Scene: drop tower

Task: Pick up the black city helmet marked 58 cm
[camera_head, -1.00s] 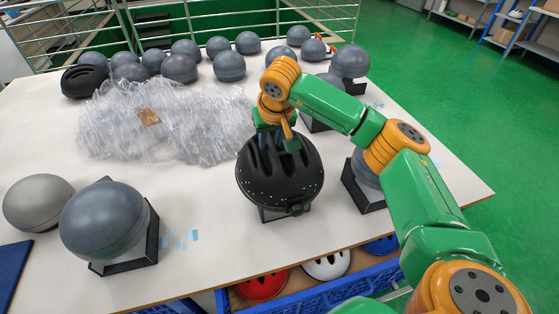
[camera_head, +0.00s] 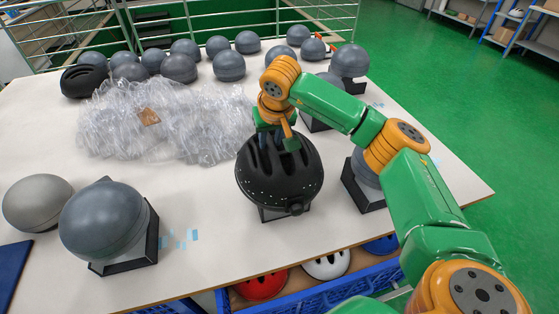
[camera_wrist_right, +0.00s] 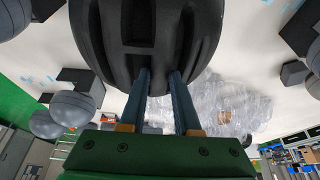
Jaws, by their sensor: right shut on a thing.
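The black helmet (camera_head: 278,178) sits over a dark stand (camera_head: 285,213) near the middle of the table. No 58 cm mark can be read on it. My right gripper (camera_head: 278,143) comes down on the helmet's top from behind. In the right wrist view the two blue-grey fingers (camera_wrist_right: 160,95) reach into the vents of the black helmet (camera_wrist_right: 150,35), and the gripper is shut on it. I cannot tell whether the helmet touches the stand. Another black helmet (camera_head: 83,81) lies at the table's far left. My left gripper is not in view.
A heap of clear plastic wrap (camera_head: 205,125) lies left of the helmet. Grey headforms (camera_head: 105,220) stand at the front left, and several more (camera_head: 180,68) line the back. A blue crate (camera_head: 345,285) with red, white and blue helmets is below the front edge.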

